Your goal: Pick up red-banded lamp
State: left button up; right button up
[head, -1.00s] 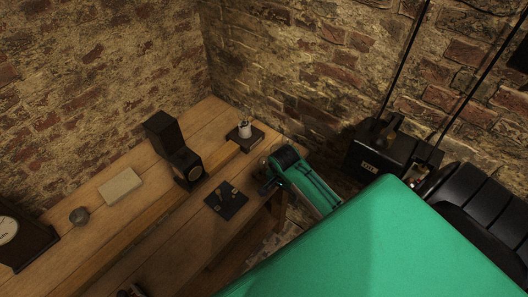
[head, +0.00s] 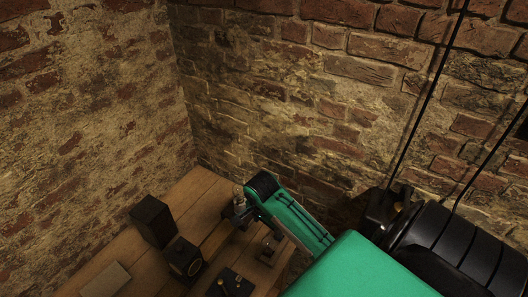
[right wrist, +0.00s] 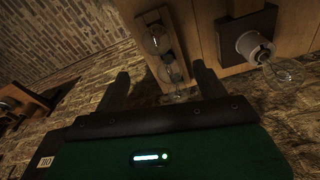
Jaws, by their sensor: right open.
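Several clear glass bulbs show in the right wrist view: an upper one (right wrist: 157,38) and a lower one (right wrist: 172,70) by a wooden board, and a larger one (right wrist: 285,72) in a pale socket on a dark base at right. I cannot make out a red band on any of them. My right gripper (right wrist: 160,85) is open, its two dark fingers spread below the board bulbs, with nothing clearly held. In the head view my right gripper (head: 240,211) is at the bench's far corner, close to a glass bulb (head: 238,190). My left gripper is not in view.
On the wooden bench (head: 203,200) stand a tall black box (head: 152,220) and a black box with a round dial (head: 183,258). A dark plate with small posts (head: 229,284) lies nearer. Another bulb stands on a small wooden base (head: 270,246). Brick walls close off the corner.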

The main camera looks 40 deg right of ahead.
aim_at(269, 239)
jog(key=f, duration=0.3)
jog(key=f+p, duration=0.1)
jog(key=f, duration=0.1)
jog(key=shift+s+d+f, duration=0.2)
jog(key=shift+s+d, duration=0.1)
jog(key=shift+d, duration=0.05)
jog(key=shift+w+f, duration=0.1)
jog(key=shift+f, duration=0.2)
notch_tip(269, 239, down, 2)
jog(key=shift+p, duration=1.05)
notch_tip(269, 239, down, 2)
jog(key=shift+f+p, duration=0.1)
jog(key=shift+p, duration=0.2)
jog(key=shift+d+f, duration=0.1)
jog(key=shift+f, duration=0.4)
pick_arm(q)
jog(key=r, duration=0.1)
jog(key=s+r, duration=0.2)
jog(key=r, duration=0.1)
pick_arm(e)
jog(key=c, duration=1.2)
jog(key=shift+o, duration=0.2)
